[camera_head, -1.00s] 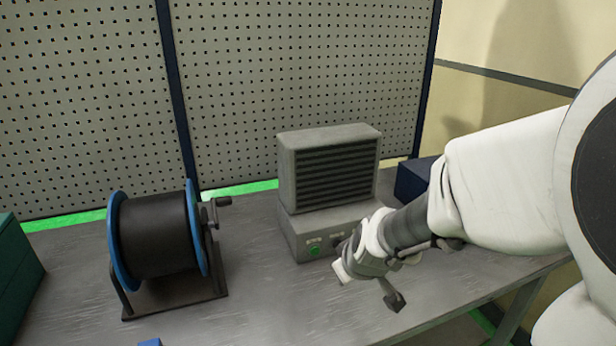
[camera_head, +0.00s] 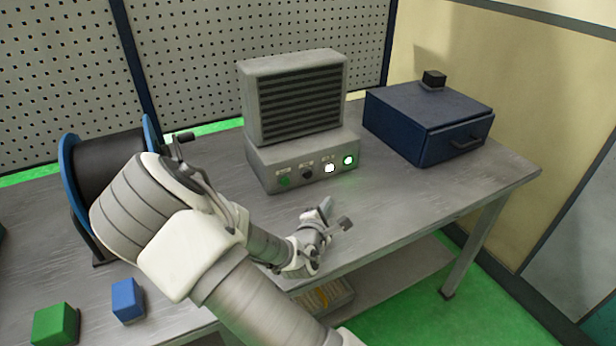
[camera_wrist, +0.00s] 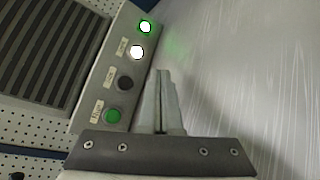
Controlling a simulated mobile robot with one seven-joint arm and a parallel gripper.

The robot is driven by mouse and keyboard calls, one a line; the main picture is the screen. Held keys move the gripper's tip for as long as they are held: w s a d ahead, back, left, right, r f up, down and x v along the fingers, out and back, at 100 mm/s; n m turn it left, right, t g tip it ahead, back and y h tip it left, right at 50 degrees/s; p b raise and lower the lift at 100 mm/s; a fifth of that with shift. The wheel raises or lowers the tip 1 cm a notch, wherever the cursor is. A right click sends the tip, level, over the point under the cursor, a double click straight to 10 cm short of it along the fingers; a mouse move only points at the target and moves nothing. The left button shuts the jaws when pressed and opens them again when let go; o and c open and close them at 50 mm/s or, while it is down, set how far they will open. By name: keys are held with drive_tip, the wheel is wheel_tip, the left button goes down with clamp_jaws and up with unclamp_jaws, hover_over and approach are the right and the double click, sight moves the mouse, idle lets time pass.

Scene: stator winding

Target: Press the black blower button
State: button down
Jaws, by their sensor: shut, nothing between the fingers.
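The grey blower (camera_head: 295,95) stands on the table with a slatted front above a panel. The black button (camera_head: 306,172) is on that panel, between a green button (camera_head: 284,181) and a lit white light (camera_head: 329,168); a lit green light (camera_head: 348,160) is at the right end. The black button also shows in the wrist view (camera_wrist: 125,82), left of the fingers. My gripper (camera_head: 326,206) is in front of the panel, above the table, apart from the button. In the wrist view, its fingers (camera_wrist: 162,78) are together with nothing between them.
A blue-rimmed black spool (camera_head: 105,165) stands at the left, partly behind my arm. A dark blue box (camera_head: 425,120) with a handle is to the blower's right. A green block (camera_head: 56,324) and a blue block (camera_head: 127,299) lie at front left. The table right of my gripper is clear.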

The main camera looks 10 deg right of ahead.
drive_tip(key=shift+r, duration=0.1)
idle(0.3)
approach(312, 176)
drive_tip(key=shift+s+d+b+x, duration=0.1)
drive_tip(key=shift+d+b+x, duration=0.1)
drive_tip(key=shift+x, duration=0.7)
drive_tip(key=shift+s+d+b+x, duration=0.1)
drive_tip(key=shift+d+x, duration=0.05)
drive_tip(key=shift+x, duration=0.7)
drive_tip(key=shift+s+d+b+x, duration=0.1)
drive_tip(key=shift+d+x, duration=0.1)
drive_tip(key=shift+x, duration=0.7)
drive_tip(key=shift+w, duration=0.1)
drive_tip(key=shift+w+a, duration=0.1)
drive_tip(key=shift+w, duration=0.2)
drive_tip(key=shift+w+a, duration=0.15)
drive_tip(key=shift+w, duration=0.2)
idle(0.5)
idle(0.3)
drive_tip(key=shift+s+p, duration=0.4)
drive_tip(key=shift+s, duration=0.35)
drive_tip(key=shift+s+d, duration=0.1)
drive_tip(key=shift+d, duration=0.15)
